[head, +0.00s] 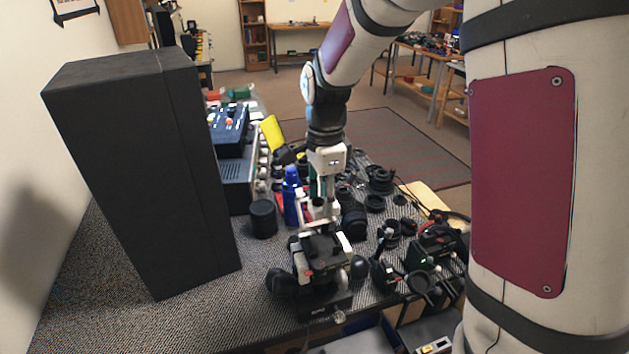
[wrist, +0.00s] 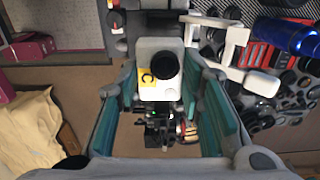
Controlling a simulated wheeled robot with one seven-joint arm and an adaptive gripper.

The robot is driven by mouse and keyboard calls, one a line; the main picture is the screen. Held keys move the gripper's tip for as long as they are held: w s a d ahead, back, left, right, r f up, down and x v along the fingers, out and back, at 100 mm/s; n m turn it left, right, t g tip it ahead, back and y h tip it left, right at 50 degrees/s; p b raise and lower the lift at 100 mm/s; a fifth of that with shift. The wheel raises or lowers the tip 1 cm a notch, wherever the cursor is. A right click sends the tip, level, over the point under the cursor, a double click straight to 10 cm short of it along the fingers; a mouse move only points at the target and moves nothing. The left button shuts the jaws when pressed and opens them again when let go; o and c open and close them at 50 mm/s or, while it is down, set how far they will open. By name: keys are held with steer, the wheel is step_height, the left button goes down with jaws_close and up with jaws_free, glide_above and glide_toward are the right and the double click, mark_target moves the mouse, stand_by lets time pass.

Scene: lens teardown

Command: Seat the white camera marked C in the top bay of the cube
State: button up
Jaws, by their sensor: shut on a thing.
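The white camera marked C (wrist: 150,90) shows in the wrist view with a black round lens and a yellow C label. It lies between the teal-padded fingers of my gripper (wrist: 160,75), which is shut on it. In the head view my gripper (head: 322,203) points down over a black and white device (head: 322,250) near the front of the table, which looks like the cube. Its top bay cannot be made out. The held camera is too small to tell apart from the white parts there. Dark mechanism parts (wrist: 160,128) show beyond the camera in the wrist view.
A tall black box (head: 140,170) stands on the table (head: 130,325) at the left. A blue bottle (head: 291,195) and a black cylinder (head: 263,218) stand behind the device. Several black lenses and camera parts (head: 425,250) crowd the right side. The front left of the table is clear.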

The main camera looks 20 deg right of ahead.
steer(key=shift+w, duration=0.2)
steer(key=shift+f+b, duration=0.45)
steer(key=shift+f, duration=0.35)
steer(key=shift+f+b, duration=1.3)
steer(key=shift+f, duration=1.85)
steer(key=shift+f, duration=1)
steer(key=o, duration=1.3)
steer(key=shift+w, duration=0.1)
